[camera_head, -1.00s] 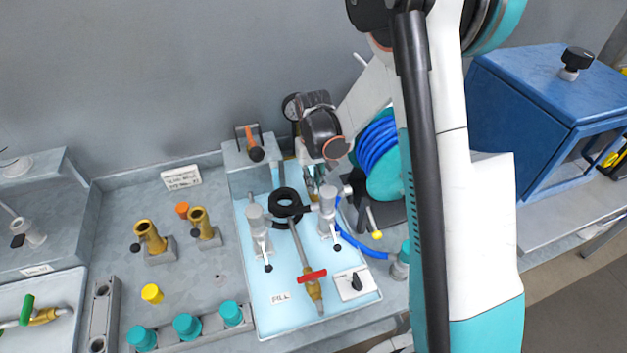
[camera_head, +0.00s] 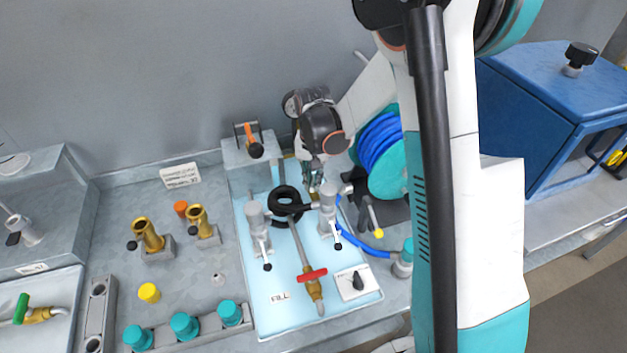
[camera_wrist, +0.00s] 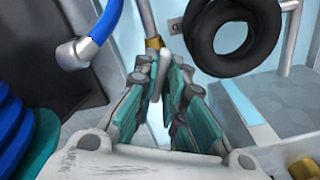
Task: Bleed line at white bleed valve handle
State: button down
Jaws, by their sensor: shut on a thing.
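My gripper (camera_wrist: 160,95) has its teal-padded fingers closed around a slim pale grey-white handle (camera_wrist: 157,75), which I take to be the white bleed valve handle. The handle sits just below a brass collar (camera_wrist: 153,43) on a thin metal pipe. In the head view my gripper (camera_head: 316,182) points down at the back right of the light blue tray (camera_head: 275,300). There the handle is too small and too covered by my gripper to make out.
A red-handled valve (camera_head: 312,275) lies at the tray's front.

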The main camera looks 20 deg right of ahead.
aim_at(312, 181)
jog(key=m+b, duration=0.1)
jog(key=m, duration=0.5)
jog(key=shift+w+a, duration=0.1)
jog(key=m+b, duration=0.1)
jog(key=m, duration=0.5)
jog(key=shift+w, duration=0.15)
jog(key=shift+m, duration=0.3)
jog(key=c, duration=1.7)
grip_release()
jog(key=shift+o, duration=0.2)
jog(key=shift+r, duration=0.15)
notch_tip(312, 181, up, 12)
